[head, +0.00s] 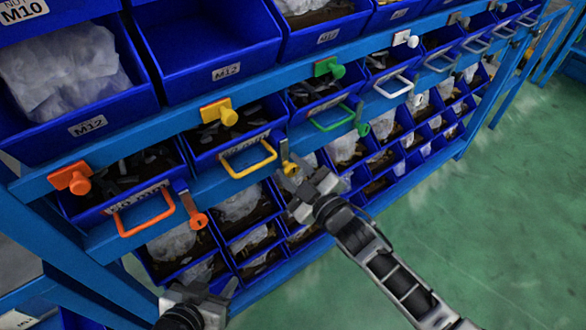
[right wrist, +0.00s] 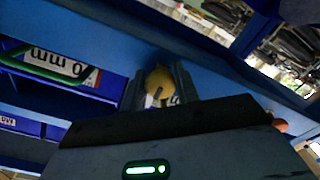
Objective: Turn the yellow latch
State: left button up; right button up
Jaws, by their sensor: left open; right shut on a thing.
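The yellow latch (head: 285,156) hangs on the blue rail just right of the yellow drawer handle (head: 248,160). My right gripper (head: 288,178) is at the latch's lower end, shut on it. In the right wrist view the rounded yellow end of the latch (right wrist: 160,82) sits between my right gripper's fingers (right wrist: 158,92), which partly hide it. A yellow knob on a yellow plate (head: 228,115) is on the rail above the handle. My left gripper (head: 214,287) is open and empty at the bottom of the head view, away from the latch.
An orange latch (head: 195,212) and orange handle (head: 145,215) are to the left. A green handle (head: 332,118) and green latch (head: 361,122) are to the right. Blue bins (head: 215,70) fill the rack above and below. The green floor (head: 500,210) at right is clear.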

jog(key=o, duration=1)
jog(key=shift+a+r, duration=0.1)
jog(key=shift+r, duration=0.2)
jog(key=shift+c, duration=0.2)
jog(key=shift+f, duration=0.1)
pick_arm(q)
jog(key=shift+w+r, duration=0.1)
jog(key=shift+b, duration=0.45)
pick_arm(e)
jog(key=v, duration=1.6)
